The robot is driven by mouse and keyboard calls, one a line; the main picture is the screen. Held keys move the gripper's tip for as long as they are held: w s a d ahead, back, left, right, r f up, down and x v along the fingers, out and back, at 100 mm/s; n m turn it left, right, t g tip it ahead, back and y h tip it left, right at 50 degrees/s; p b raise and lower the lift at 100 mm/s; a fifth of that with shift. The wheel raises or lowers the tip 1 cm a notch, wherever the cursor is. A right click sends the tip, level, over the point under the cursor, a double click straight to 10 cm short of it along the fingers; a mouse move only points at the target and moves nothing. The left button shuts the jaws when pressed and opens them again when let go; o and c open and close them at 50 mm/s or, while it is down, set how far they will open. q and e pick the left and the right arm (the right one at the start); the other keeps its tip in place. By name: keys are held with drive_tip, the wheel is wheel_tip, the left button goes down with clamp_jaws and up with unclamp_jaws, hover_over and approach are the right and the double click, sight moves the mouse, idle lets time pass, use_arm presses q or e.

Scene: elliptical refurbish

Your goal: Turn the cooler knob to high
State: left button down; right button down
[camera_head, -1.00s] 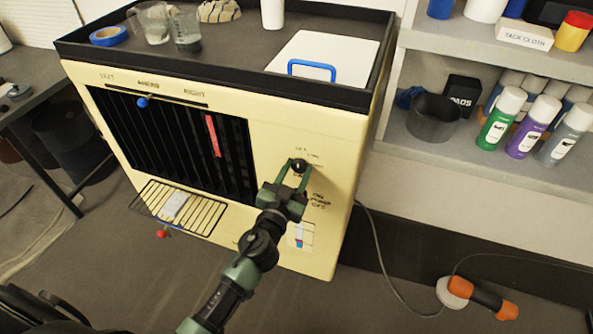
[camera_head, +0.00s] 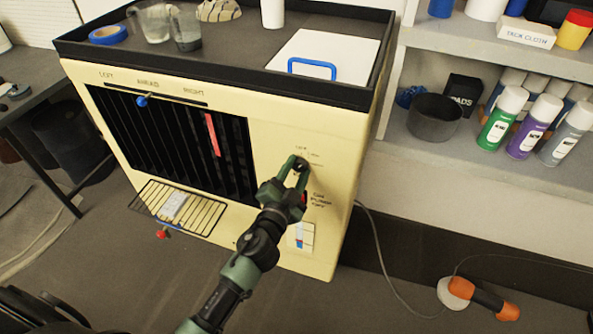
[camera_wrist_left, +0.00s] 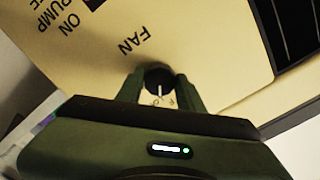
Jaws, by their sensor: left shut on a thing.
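The cream cooler (camera_head: 320,236) stands in the middle of the head view. Its black round knob (camera_head: 301,163) is on the right part of the front panel. My left gripper (camera_head: 298,168) is shut on the knob, with one finger on each side. In the left wrist view the knob (camera_wrist_left: 158,76) shows between the two green fingers, with a pale pointer line on its face and the word FAN beside it. The setting marks around it are small and partly hidden, so I cannot tell which one the pointer meets. My right gripper is not in view.
A black tray top on the cooler holds blue tape (camera_head: 108,35), clear cups and a white lid with a blue handle (camera_head: 312,69). Shelves with spray cans (camera_head: 503,118) stand at the right. An orange-and-black tool (camera_head: 478,297) and a cable lie on the floor.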

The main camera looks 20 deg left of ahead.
use_arm(q)
drive_tip(key=m, duration=0.5)
drive_tip(key=shift+m, duration=0.4)
drive_tip(key=m, duration=0.5)
drive_tip(key=shift+m, duration=0.4)
drive_tip(key=c, duration=0.9)
unclamp_jaws()
drive_tip(key=shift+s, duration=0.1)
drive_tip(key=s, duration=0.7)
drive_tip(key=shift+s+a+b, duration=0.15)
drive_tip(key=shift+s+b, duration=0.2)
drive_tip(key=shift+b, duration=0.1)
